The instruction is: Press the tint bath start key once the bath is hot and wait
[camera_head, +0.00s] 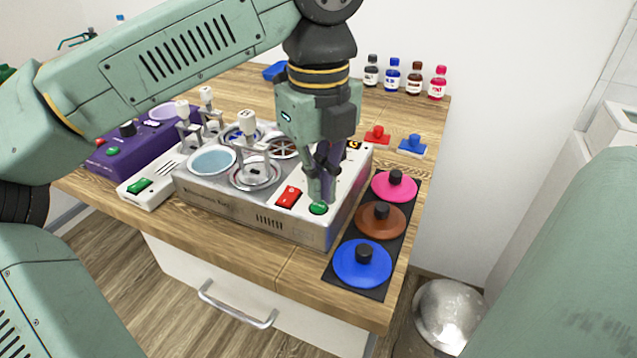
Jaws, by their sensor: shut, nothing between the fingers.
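The tint bath (300,232) is a grey and white box on the wooden counter. Its top holds several round wells, one with pale blue liquid (212,161). A red rocker switch (289,196) and a round green key (318,210) sit at the right of its top. My gripper (321,198) points down, shut and empty, with its fingertips right at the green key. The fingers cover part of the key, and I cannot tell whether it is pressed in.
A black mat (377,292) with pink, brown and blue knobbed lids lies right of the bath. A white unit (142,201) and a purple unit (100,160) stand left. Red and blue knobbed blocks and several bottles (392,78) are behind. A drawer handle (235,312) juts out in front.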

